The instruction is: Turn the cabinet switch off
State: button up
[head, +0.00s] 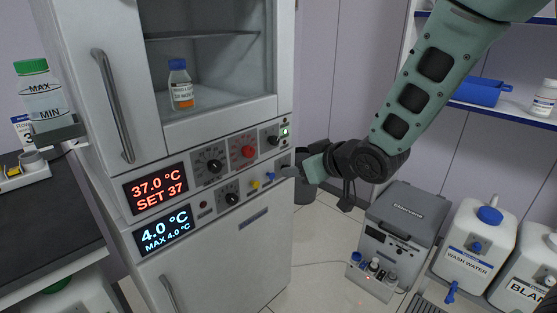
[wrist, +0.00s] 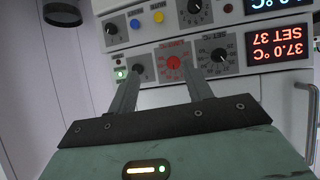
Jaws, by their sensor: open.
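The grey-white cabinet (head: 215,128) stands on the left with a control panel across its middle. At the upper right of the panel are a small dark switch or knob (head: 272,140) and a green-lit indicator (head: 285,131). In the wrist view, which is upside down, the green light (wrist: 120,74) is by the left finger, and the dark control (wrist: 138,71) is just right of that finger's tip. My gripper (wrist: 158,74) is open and empty, pointing at the panel. In the head view my gripper (head: 288,172) is at the panel's right edge. Contact cannot be told.
A red dial (head: 243,148) and black dial (head: 210,161) sit left of the switch. Yellow and blue buttons are below. Displays read 37.0 °C (head: 155,187) and 4.0 °C (head: 163,230). A bottle (head: 180,88) stands inside the cabinet. A grey device (head: 400,225) and jugs are on the right.

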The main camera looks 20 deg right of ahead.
jog(key=w+d+f+t+y+b, duration=0.3)
jog(key=w+d+f+t+b, duration=0.15)
jog(key=d, duration=0.25)
jog(key=n, duration=0.1)
send_near(276, 142)
jog(key=shift+y, duration=0.4)
jog(key=x, duration=0.6)
jog(key=b+x, duration=0.1)
jog(key=x, duration=0.2)
jog(key=shift+w+d+f, duration=0.1)
jog(key=shift+w+d, duration=0.1)
jog(key=shift+d, duration=0.05)
jog(key=c, duration=1)
